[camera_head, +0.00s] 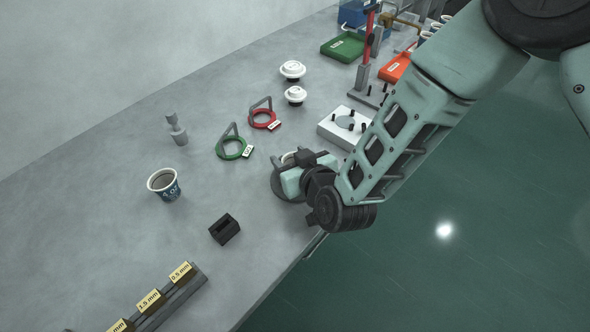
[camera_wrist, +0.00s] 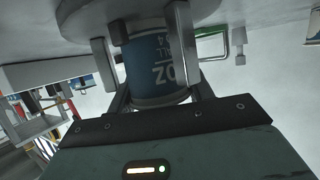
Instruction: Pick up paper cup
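A blue paper cup with a white rim and white lettering stands in front of my gripper in the wrist view (camera_wrist: 143,58). In the head view, a little of its rim shows behind my gripper. It stands on a round grey base (camera_head: 278,187), which is at the top of the upside-down wrist view. My gripper (camera_wrist: 145,50) has its two fingers apart, with the cup between or just beyond them. One finger overlaps part of the cup. Contact on both sides does not show. In the head view my gripper (camera_head: 292,172) is low at the table's right edge.
Another paper cup (camera_head: 168,193) stands on the grey table (camera_head: 110,220) at left. The table surface at left is mostly clear.

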